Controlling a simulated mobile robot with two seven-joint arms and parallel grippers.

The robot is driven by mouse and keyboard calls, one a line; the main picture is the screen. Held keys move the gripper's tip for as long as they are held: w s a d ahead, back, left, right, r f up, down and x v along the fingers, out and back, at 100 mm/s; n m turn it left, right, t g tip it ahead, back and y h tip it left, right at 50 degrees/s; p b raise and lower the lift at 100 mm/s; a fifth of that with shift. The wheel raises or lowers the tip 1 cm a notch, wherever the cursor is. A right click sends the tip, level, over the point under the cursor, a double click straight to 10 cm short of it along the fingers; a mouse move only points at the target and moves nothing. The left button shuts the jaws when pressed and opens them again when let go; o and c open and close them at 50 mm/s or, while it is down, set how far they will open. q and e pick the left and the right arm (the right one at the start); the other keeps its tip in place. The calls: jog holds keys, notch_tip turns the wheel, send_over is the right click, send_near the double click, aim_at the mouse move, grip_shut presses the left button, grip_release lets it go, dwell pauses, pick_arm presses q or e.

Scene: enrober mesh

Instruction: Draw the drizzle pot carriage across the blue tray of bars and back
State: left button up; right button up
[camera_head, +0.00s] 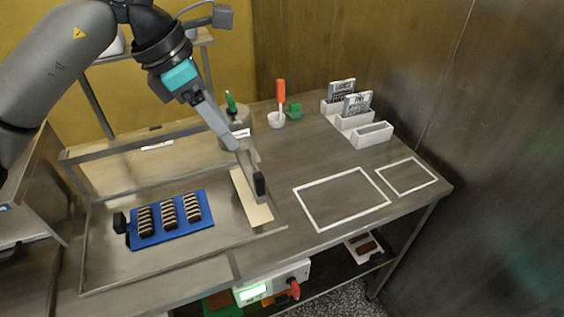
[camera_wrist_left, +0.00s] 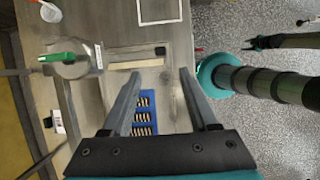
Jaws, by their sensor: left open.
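The drizzle pot (camera_head: 236,122) is a grey pot with a green handle at the right end of the raised rail. In the left wrist view the pot (camera_wrist_left: 75,65) is at the left. A grey arm runs from the pot to a black grip (camera_head: 259,184) above a cream strip; the grip (camera_wrist_left: 160,51) also shows in the wrist view. The blue tray (camera_head: 178,237) holds three dark bars with pale stripes, to the left of the grip. My left gripper (camera_head: 236,147) is open and empty; its fingers (camera_wrist_left: 158,75) are apart. Its gap to the grip is hard to judge.
The raised rail (camera_head: 110,146) runs behind the blue tray. A white cup (camera_head: 276,120) with an orange-handled tool and white holders (camera_head: 372,135) stand at the back. Two white outlines (camera_head: 342,198) mark clear bench at the right. A control box (camera_head: 272,284) is below.

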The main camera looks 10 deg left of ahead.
pick_arm(q)
send_near(257, 175)
jog(key=f, duration=0.1)
jog(key=b+x, duration=0.1)
jog(key=x, duration=0.8)
jog(key=shift+w+d+f, duration=0.1)
jog(key=shift+d+f, duration=0.2)
pick_arm(e)
jog(key=shift+s+a+f, duration=0.25)
jog(key=shift+s+a, duration=0.05)
jog(key=shift+a, duration=0.15)
jog(key=shift+s+a+f, duration=0.2)
jog(key=shift+s+a, duration=0.05)
jog(key=shift+a, duration=0.2)
pick_arm(q)
grip_shut()
